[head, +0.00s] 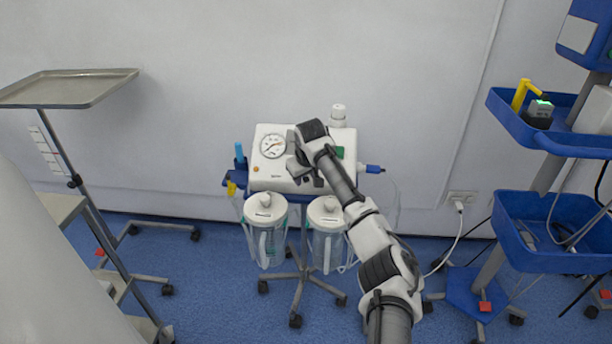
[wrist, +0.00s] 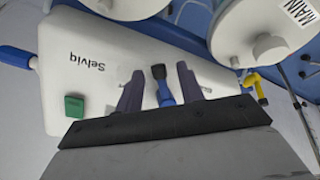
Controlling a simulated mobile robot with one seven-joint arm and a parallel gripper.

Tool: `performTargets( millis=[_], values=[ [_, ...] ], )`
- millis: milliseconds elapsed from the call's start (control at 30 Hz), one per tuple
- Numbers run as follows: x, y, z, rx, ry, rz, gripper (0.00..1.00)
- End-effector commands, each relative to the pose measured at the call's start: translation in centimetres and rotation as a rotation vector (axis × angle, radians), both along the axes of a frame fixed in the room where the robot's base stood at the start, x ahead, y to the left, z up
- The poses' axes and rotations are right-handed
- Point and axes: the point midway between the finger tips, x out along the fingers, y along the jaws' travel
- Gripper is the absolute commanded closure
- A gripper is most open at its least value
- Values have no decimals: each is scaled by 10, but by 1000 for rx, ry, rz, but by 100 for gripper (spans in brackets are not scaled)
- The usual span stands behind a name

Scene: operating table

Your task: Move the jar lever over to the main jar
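The white suction unit (head: 265,178) stands on a wheeled stand; its face also fills much of the wrist view (wrist: 80,85). The jar lever (wrist: 163,92) is blue with a black tip and shows between my fingers in the wrist view. My gripper (wrist: 160,88) is open around it, with a finger on each side and small gaps visible. In the head view my gripper (head: 308,178) is in front of the unit, and the lever is hidden. The main jar (wrist: 285,28), marked MAIN, is at upper right in the wrist view; it is the left jar (head: 265,222) in the head view.
A second lidded jar (head: 326,225) hangs on the right, partly behind my arm. A pressure gauge (head: 273,146) and a green switch (wrist: 74,106) are on the unit. A yellow fitting (wrist: 252,84) is near the main jar. A blue-shelved cart (head: 545,225) stands right, a tray stand (head: 75,88) left.

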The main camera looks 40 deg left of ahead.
Motion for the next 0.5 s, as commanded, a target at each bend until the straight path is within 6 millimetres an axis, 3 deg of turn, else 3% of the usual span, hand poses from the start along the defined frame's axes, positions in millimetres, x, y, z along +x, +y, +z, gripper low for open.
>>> performTargets(
  millis=[100,367,500],
  values=[
    [0,0,0,0,0,0,63],
    [0,0,0,0,0,0,98],
    [0,0,0,1,0,-1,100]
  ],
)
